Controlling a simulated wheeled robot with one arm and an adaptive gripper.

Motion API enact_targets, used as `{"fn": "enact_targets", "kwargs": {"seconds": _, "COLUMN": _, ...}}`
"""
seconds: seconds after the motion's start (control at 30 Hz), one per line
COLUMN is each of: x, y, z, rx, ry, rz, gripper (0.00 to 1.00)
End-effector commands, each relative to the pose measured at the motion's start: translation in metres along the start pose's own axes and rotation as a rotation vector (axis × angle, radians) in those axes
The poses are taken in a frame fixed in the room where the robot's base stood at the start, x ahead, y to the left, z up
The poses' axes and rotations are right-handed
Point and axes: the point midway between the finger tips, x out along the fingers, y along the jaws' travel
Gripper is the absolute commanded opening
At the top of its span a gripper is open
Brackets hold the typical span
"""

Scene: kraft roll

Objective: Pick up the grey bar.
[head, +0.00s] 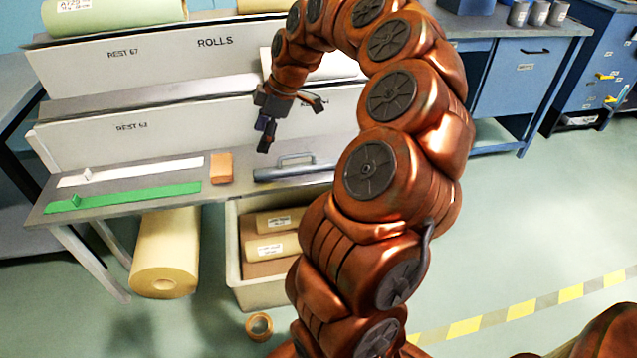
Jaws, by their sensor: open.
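The grey bar (285,173) lies on the front of the workbench, with a raised handle (295,157) on its top. Its right end is hidden behind my arm. My gripper (292,128) is open and empty.
An orange-brown block (221,168) lies left of the bar. Further left are a green strip (130,196) and a white strip (130,171). A tape roll (259,326) lies on the floor.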

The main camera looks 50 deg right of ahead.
Motion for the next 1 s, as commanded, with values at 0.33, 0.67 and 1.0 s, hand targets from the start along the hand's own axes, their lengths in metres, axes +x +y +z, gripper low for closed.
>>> {"fn": "enact_targets", "kwargs": {"seconds": 0.33, "x": 0.057, "y": 0.049, "z": 0.145, "rx": -0.042, "ry": -0.014, "rz": 0.084, "gripper": 0.69}}
{"fn": "enact_targets", "kwargs": {"seconds": 0.67, "x": 0.081, "y": 0.053, "z": 0.155, "rx": -0.051, "ry": -0.018, "rz": 0.086, "gripper": 0.69}}
{"fn": "enact_targets", "kwargs": {"seconds": 1.0, "x": 0.111, "y": 0.063, "z": 0.153, "rx": -0.049, "ry": -0.018, "rz": 0.088, "gripper": 0.69}}
